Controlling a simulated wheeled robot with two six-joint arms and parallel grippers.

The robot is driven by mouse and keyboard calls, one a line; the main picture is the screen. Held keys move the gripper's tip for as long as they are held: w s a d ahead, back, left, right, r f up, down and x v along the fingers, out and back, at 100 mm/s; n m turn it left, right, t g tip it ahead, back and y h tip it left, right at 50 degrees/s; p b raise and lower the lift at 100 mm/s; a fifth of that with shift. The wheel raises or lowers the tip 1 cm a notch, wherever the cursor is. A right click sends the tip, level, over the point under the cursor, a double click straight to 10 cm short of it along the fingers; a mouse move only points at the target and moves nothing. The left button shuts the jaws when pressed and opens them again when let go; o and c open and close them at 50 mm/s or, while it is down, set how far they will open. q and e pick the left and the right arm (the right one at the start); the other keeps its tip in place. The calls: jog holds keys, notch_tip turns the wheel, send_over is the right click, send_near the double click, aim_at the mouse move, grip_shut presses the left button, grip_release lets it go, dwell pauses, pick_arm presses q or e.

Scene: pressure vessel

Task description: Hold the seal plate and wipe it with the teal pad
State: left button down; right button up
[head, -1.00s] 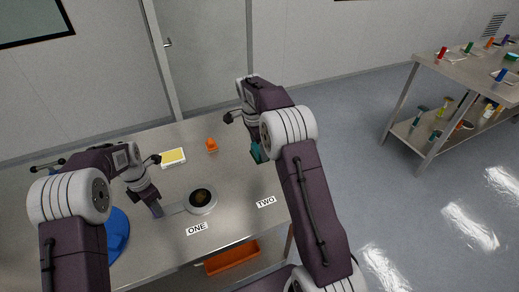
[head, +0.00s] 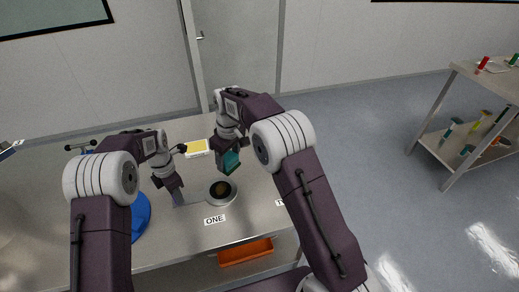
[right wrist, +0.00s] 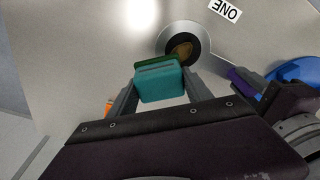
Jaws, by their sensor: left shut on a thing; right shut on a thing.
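The seal plate (head: 221,191) is a round pale disc with a dark ring and a brownish centre, lying by the ONE label; it also shows in the right wrist view (right wrist: 203,43). A flat handle (head: 193,202) runs left from it. My left gripper (head: 178,200) is shut on this handle. My right gripper (head: 230,160) is shut on the teal pad (head: 231,164), held above and just beyond the disc. In the right wrist view the teal pad (right wrist: 160,82) sits between both fingers, with a green layer on its far side. It looks apart from the disc.
A yellow-topped white tray (head: 197,147) lies behind my grippers. A blue round object (head: 141,216) is left of the seal plate, partly behind my left arm. An orange bin (head: 246,252) sits below the table's front edge. A side table (head: 462,75) stands far right.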

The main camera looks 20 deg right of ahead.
jog(key=s+a+n, duration=0.1)
jog(key=s+a, duration=0.1)
jog(key=a, duration=0.6)
jog(key=shift+s+n, duration=0.4)
